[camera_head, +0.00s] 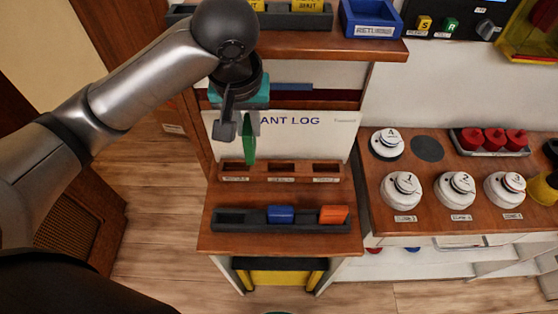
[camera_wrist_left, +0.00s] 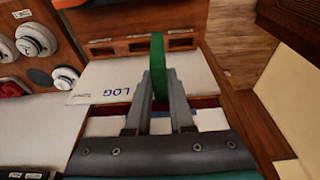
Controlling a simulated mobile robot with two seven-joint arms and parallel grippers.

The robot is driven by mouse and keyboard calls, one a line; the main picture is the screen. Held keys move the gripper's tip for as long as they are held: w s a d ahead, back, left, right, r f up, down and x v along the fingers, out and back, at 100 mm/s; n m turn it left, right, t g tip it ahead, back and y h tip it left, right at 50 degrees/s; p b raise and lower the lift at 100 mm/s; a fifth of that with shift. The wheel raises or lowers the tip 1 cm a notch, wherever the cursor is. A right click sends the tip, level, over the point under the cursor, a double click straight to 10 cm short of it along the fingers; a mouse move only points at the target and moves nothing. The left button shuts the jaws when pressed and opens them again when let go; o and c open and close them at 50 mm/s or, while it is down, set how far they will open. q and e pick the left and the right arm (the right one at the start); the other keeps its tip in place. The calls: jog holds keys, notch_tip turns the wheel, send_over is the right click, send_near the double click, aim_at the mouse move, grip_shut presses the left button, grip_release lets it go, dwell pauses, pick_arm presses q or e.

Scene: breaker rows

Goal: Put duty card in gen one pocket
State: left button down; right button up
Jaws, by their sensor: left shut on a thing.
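My left gripper (camera_head: 238,128) is shut on a green card (camera_head: 249,140), seen nearly edge-on and hanging down. In the left wrist view the card (camera_wrist_left: 158,58) stands between the two fingertips (camera_wrist_left: 160,88). A wooden pocket strip (camera_head: 262,178) with three dark slots lies below, at the foot of the white log board. The card's lower end is in front of or above the strip near its left slot (camera_head: 234,166); I cannot tell whether it touches. The small slot labels are too small to read. My right gripper is not in view.
A dark tray (camera_head: 243,224) holds a blue card (camera_head: 281,214) and an orange card (camera_head: 333,214) at the front. A shelf with a blue returns bin (camera_head: 371,20) hangs above. White knobs (camera_head: 401,188) and red ones (camera_head: 493,139) stand on the right-hand desk.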

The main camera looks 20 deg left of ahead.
pick_arm(q)
jog(key=s+b+x, duration=0.1)
jog(key=x, duration=0.5)
jog(key=s+b+x, duration=0.2)
jog(key=x, duration=0.5)
jog(key=s+d+f+b+x, duration=0.1)
jog(key=x, duration=0.5)
jog(key=shift+s+f+b, duration=0.2)
jog(key=shift+b, duration=0.15)
jog(key=shift+d, duration=0.1)
jog(key=c, duration=0.8)
grip_release()
jog(key=shift+f, duration=0.1)
